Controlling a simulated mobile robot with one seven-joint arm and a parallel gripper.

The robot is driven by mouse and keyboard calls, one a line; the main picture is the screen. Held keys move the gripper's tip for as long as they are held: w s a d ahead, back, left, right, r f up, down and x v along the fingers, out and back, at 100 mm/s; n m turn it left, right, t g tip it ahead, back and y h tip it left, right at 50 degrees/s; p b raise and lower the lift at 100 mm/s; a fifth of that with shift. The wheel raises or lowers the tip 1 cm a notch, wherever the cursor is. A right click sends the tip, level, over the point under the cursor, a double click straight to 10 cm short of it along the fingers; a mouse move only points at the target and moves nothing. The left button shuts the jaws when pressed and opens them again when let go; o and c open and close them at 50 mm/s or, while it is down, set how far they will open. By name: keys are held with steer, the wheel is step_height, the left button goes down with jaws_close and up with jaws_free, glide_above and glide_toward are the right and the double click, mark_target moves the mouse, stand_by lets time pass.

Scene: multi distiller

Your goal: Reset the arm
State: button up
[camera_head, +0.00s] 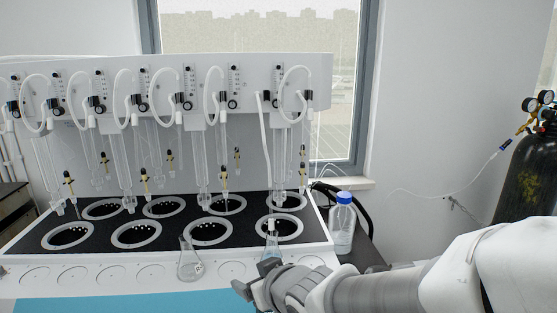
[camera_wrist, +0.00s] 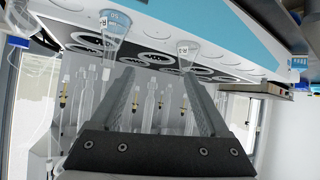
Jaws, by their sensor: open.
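My gripper (camera_head: 256,287) is at the lower middle of the head view, in front of the distiller's front ledge. In the wrist view its two fingers (camera_wrist: 156,75) stand wide apart with nothing gripped between them. A clear conical flask (camera_head: 189,264) stands on the front ledge. A second flask (camera_head: 271,254) shows just behind my gripper, which partly covers it. The wrist view is turned over and shows two flasks, one at upper left (camera_wrist: 115,24) and one near the right fingertip (camera_wrist: 188,53). Both look apart from the fingers.
The white multi-position distiller (camera_head: 150,272) has black ringed wells with glass tubes and hoses above. A blue-capped bottle (camera_head: 342,226) stands at its right end. A dark gas cylinder (camera_head: 528,170) is at far right.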

steer(key=s+d+r+m+g+h, duration=0.1)
steer(key=s+d+r+m+h, duration=0.1)
steer(key=d, duration=0.4)
steer(key=s+d+r+m+h, duration=0.1)
steer(key=s+d+r+h, duration=0.1)
steer(key=d, duration=0.4)
steer(key=s+d+r+m+g+h+p, duration=0.1)
steer(key=s+d, duration=0.5)
steer(key=s, duration=0.6)
steer(key=r+m+g, duration=0.1)
steer(key=m+g, duration=0.1)
steer(key=shift+r+m+p, duration=0.15)
steer(key=shift+m+p, duration=0.15)
steer(key=shift+p, duration=0.1)
